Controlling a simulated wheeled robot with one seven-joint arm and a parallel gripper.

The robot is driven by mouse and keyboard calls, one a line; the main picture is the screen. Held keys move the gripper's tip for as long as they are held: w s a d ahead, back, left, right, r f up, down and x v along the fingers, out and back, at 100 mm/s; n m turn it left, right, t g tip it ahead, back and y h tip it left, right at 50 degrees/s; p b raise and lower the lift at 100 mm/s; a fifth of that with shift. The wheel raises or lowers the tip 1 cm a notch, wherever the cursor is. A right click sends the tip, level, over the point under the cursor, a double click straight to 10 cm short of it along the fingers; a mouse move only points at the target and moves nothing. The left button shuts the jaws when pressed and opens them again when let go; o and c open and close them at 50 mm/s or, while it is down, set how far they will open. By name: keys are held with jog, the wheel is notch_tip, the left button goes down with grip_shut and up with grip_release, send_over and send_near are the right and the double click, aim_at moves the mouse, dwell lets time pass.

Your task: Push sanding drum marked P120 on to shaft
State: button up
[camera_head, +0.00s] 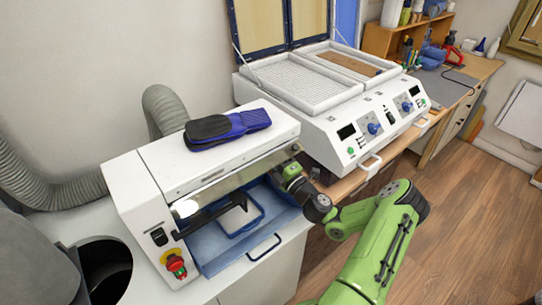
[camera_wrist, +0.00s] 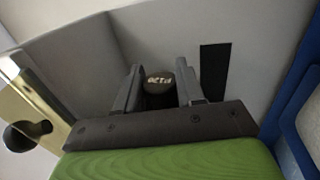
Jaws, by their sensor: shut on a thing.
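My gripper (camera_wrist: 160,92) is shut on a dark, round sanding drum (camera_wrist: 160,78). The drum's end face has pale lettering that appears upside down and reads like P120. In the head view my gripper (camera_head: 283,172) is at the right end of the white sanding machine (camera_head: 150,185), under its top edge. The drum cannot be made out there. A dark bar (camera_head: 212,214), possibly the shaft, runs across the machine's front opening. Whether the drum touches a shaft is hidden in both views.
Blue and black insoles (camera_head: 228,128) lie on top of the machine. A blue-rimmed tray (camera_head: 240,222) sits in its opening, and a red stop button (camera_head: 175,264) is on the front left. A white heating press (camera_head: 345,125) stands close behind on the right. Open floor lies right.

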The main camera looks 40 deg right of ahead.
jog(key=shift+a+p, duration=1.05)
jog(key=shift+a, duration=0.85)
dwell(1.4)
jog(key=shift+a+r+p, duration=0.15)
jog(key=shift+a+p, duration=0.05)
jog(key=shift+p, duration=0.25)
dwell(0.7)
jog(key=o, duration=1.2)
jog(key=shift+a, duration=0.15)
jog(key=shift+o, duration=0.6)
jog(key=shift+s, duration=0.1)
jog(key=r+p+v, duration=0.1)
jog(key=r+v, duration=0.1)
jog(key=v, duration=0.7)
jog(key=shift+s, duration=0.45)
jog(key=shift+p, duration=0.3)
